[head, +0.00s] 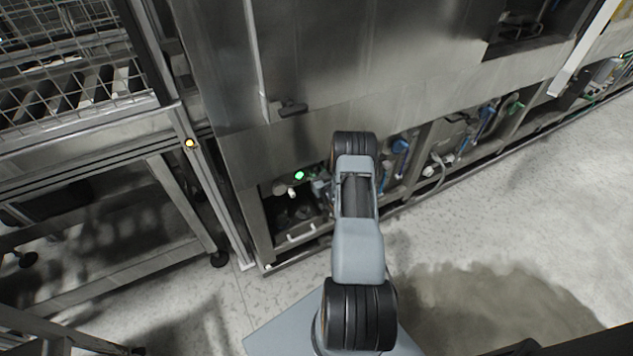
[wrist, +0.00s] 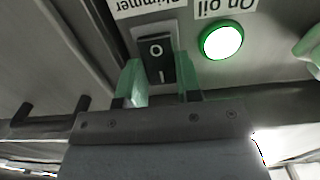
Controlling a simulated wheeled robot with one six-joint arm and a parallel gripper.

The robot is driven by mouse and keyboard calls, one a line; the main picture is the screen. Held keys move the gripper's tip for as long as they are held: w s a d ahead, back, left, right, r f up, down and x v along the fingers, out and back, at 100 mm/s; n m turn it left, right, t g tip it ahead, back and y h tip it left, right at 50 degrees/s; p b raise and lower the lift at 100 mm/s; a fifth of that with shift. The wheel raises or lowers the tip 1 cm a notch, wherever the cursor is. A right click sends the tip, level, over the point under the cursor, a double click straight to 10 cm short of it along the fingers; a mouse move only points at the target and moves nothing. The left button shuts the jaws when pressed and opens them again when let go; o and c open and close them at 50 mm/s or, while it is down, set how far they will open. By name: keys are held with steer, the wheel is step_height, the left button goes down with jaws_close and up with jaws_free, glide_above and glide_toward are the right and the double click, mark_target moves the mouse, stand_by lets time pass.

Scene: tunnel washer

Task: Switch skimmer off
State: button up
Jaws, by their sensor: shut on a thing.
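The skimmer switch (wrist: 157,49) is a black knob with a white round mark, on a light plate under an upside-down label reading "Skimmer" (wrist: 147,6). My gripper (wrist: 159,76) has its two pale green fingers on either side of the switch and is shut on it. A lit green lamp also shows in the head view (head: 299,175), low on the machine. There my arm hides the gripper and the switch.
The machine's large steel panel (head: 330,60) stands above the low bay with pipes and valves. A metal frame with wire baskets (head: 75,80) and a yellow lamp (head: 190,143) is at left. Open floor (head: 540,190) lies at right, with a dark wet-looking patch (head: 490,310).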

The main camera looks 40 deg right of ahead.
steer(key=shift+f+t+b, duration=0.1)
steer(key=shift+t+b, duration=0.3)
steer(key=shift+b, duration=0.15)
steer(key=o, duration=0.9)
steer(key=shift+s, duration=0.1)
steer(key=s, duration=0.4)
steer(key=s+a, duration=0.1)
steer(key=s, duration=0.4)
steer(key=s+a, duration=0.1)
steer(key=s, duration=0.3)
steer(key=shift+s+f, duration=0.25)
